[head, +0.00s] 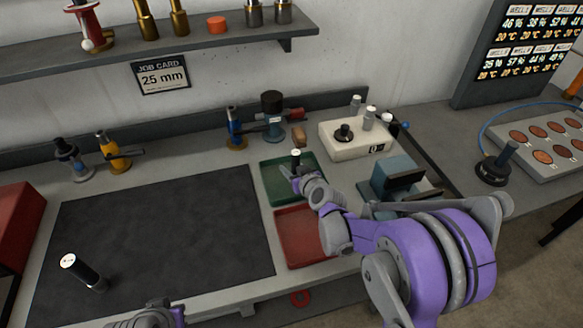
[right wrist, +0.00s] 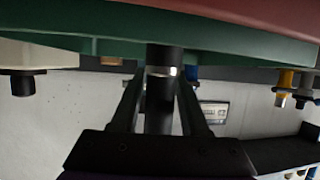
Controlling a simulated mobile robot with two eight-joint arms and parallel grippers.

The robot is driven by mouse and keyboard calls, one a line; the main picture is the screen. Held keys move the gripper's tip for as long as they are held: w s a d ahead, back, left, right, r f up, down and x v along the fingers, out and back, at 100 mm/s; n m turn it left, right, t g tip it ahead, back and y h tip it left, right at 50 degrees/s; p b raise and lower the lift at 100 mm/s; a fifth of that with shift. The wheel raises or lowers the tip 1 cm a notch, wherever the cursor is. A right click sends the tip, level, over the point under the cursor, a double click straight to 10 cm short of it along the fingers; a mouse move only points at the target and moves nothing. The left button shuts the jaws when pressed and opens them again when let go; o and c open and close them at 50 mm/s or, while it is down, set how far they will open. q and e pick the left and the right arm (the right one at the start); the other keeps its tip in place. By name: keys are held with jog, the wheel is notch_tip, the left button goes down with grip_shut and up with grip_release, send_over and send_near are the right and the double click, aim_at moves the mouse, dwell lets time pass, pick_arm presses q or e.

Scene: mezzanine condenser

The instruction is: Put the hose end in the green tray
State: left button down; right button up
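The green tray (head: 277,186) lies on the bench behind a red tray. My right gripper (head: 297,172) is over the green tray, shut around an upright black cylinder with a pale top (head: 295,154), which looks like the hose end. In the right wrist view the fingers (right wrist: 160,88) stand either side of this black cylinder (right wrist: 160,115), which has a silver ring; the green tray's wall (right wrist: 90,45) shows beyond. I cannot tell whether the cylinder touches the tray floor. A similar black cylinder (head: 82,272) stands on the dark mat. My left gripper (head: 155,312) is only partly in view at the bottom edge.
The red tray (head: 300,236) sits in front of the green one. A white box with a black knob (head: 356,135) and a teal block (head: 393,180) stand to the right. Blue and dark fittings (head: 236,128) stand behind. The dark mat (head: 165,225) is mostly clear.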

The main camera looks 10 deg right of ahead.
jog(key=shift+o, duration=0.9)
jog(key=shift+r, duration=0.2)
jog(key=shift+s+d+r, duration=0.1)
jog(key=shift+s+r, duration=0.1)
jog(key=shift+s, duration=0.1)
jog(key=s+d+r+m+g+h, duration=0.1)
jog(key=s+g, duration=0.6)
jog(key=s, duration=2.6)
jog(key=shift+s+d+m+g+h+p, duration=0.2)
jog(key=shift+m+g+h+p, duration=0.35)
jog(key=shift+h, duration=0.25)
